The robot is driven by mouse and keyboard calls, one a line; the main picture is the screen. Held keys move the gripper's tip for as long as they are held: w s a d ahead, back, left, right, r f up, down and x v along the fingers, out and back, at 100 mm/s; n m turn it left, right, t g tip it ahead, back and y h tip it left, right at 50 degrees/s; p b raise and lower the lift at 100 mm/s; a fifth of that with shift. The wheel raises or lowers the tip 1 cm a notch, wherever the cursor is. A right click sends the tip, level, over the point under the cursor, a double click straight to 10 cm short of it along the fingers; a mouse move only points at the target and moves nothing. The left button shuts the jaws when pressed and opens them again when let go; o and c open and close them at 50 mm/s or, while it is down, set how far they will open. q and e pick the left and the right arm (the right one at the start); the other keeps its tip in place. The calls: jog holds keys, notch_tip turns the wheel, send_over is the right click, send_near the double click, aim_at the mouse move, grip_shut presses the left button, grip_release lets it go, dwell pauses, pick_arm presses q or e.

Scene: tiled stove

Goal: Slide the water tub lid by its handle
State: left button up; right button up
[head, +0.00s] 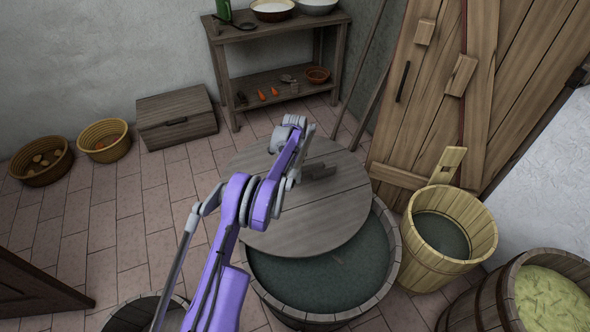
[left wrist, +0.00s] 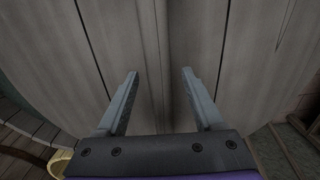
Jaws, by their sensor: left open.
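The round plank lid (head: 325,215) lies over the back part of the water tub (head: 385,275), leaving dark water open at the front. My left arm reaches across the lid, and my left gripper (head: 319,172) is above it. In the left wrist view the gripper (left wrist: 158,75) is open, with both fingers apart over the lid planks (left wrist: 110,40). A narrow lengthwise strip of wood runs between the fingers; I cannot tell whether it is the handle. No handle stands out clearly in the head view. My right gripper is not in view.
A wooden bucket (head: 473,260) with water stands close to the tub's right side. A barrel (head: 495,300) is at the lower right. A chest (head: 177,135), two baskets (head: 105,153) and a shelf table (head: 279,31) stand at the back. Tiled floor (head: 130,210) is clear to the left.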

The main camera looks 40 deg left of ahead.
pick_arm(q)
grip_shut()
dwell(1.3)
dwell(0.4)
